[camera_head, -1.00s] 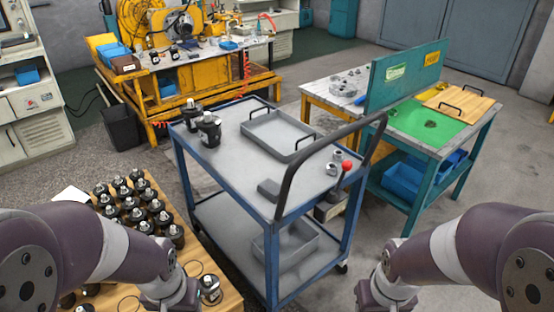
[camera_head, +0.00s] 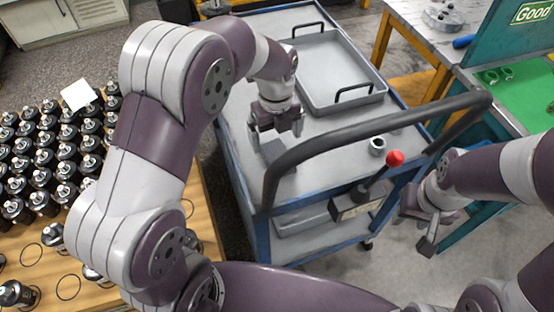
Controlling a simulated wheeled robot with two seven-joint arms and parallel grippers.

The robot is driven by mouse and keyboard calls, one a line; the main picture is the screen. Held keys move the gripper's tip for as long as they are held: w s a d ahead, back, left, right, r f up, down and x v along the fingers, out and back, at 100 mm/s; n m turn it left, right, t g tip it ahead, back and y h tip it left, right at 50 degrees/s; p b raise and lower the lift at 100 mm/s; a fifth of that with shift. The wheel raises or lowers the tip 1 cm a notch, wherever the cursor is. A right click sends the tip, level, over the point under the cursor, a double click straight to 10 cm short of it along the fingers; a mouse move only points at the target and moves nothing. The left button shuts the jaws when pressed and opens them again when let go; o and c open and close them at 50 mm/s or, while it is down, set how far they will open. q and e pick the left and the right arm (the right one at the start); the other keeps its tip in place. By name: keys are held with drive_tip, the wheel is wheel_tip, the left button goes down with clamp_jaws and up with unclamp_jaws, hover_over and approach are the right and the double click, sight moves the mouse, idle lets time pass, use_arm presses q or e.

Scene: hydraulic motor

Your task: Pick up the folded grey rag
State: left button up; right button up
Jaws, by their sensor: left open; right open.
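The folded grey rag (camera_head: 273,151) lies flat on the top shelf of the blue cart, near the black push handle. My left gripper (camera_head: 278,137) is over the rag, pointing down with its fingers apart. The gripper hides part of the rag, and I cannot tell whether the fingers touch it. My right gripper (camera_head: 428,232) is open and empty, to the right of the cart, beyond its handle and away from the rag.
The black handle (camera_head: 380,122) and a red-knobbed lever (camera_head: 394,158) stand close to both arms. Many dark motors crowd the wooden table (camera_head: 205,222) at left.

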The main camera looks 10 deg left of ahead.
sight(278, 154)
use_arm(q)
drive_tip(key=f, duration=0.8)
drive_tip(key=shift+w+d+f, duration=0.15)
drive_tip(key=shift+w+f, duration=0.05)
drive_tip(key=shift+w, duration=0.15)
drive_tip(key=c, duration=1.1)
